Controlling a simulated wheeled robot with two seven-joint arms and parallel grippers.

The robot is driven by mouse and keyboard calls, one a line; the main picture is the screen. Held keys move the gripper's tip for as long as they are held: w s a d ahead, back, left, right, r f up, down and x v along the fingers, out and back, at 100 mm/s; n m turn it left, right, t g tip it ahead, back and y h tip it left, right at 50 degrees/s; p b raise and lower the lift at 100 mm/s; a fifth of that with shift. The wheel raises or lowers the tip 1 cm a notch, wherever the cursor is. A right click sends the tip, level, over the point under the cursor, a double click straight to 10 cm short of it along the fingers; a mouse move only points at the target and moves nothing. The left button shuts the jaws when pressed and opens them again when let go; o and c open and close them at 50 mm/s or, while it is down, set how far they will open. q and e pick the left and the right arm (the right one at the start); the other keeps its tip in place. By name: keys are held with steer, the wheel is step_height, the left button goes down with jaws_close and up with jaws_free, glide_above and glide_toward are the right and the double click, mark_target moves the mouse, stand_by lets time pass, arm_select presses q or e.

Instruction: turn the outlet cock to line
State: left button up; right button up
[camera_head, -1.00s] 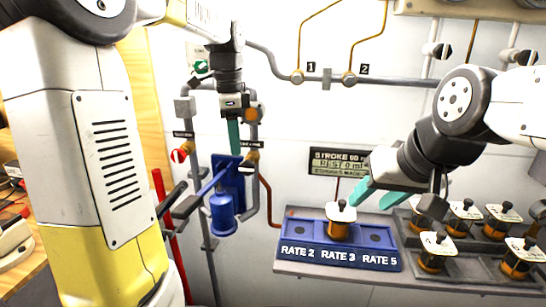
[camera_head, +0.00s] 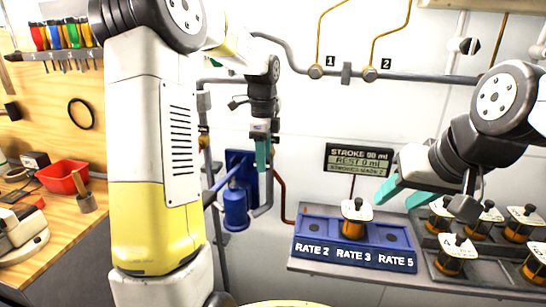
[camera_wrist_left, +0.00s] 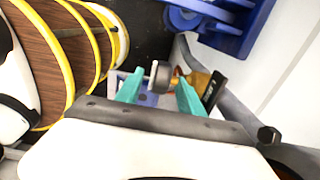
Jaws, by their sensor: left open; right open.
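My left gripper (camera_head: 262,150) points down in front of the pipework beside the blue pump (camera_head: 236,207), its teal fingers apart. In the left wrist view, a fitting with a grey round part (camera_wrist_left: 163,82), a brass body (camera_wrist_left: 197,80) and a dark plate (camera_wrist_left: 214,91) shows between and behind the open fingers. It may be the outlet cock; contact and the direction of its handle cannot be told. In the head view my left arm and gripper hide much of the pipework.
A display (camera_head: 359,160) reads "STROKE 90 ml, REST 0 ml". One capped jar-like piece (camera_head: 354,218) stands in the middle of the rack. A dark tray (camera_head: 480,272) with several similar pieces is at right. A wooden bench with a red bin (camera_head: 65,178) is at left.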

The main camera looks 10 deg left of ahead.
arm_select(q)
jaws_close()
steer(key=shift+d, duration=0.1)
stand_by(0.3)
steer(key=y, duration=0.4)
steer(key=shift+d+f, duration=0.1)
steer(key=shift+d, duration=0.25)
steer(key=y, duration=0.4)
steer(key=shift+d+f, duration=0.3)
steer(key=y, duration=0.3)
steer(key=f+y, duration=0.1)
steer(key=y, duration=0.1)
steer(key=shift+d+y, duration=0.2)
steer(key=shift+y, duration=0.2)
steer(key=shift+f+t+y, duration=0.15)
steer(key=shift+y, duration=0.85)
steer(key=shift+f+t+y, duration=0.15)
steer(key=shift+y, duration=0.85)
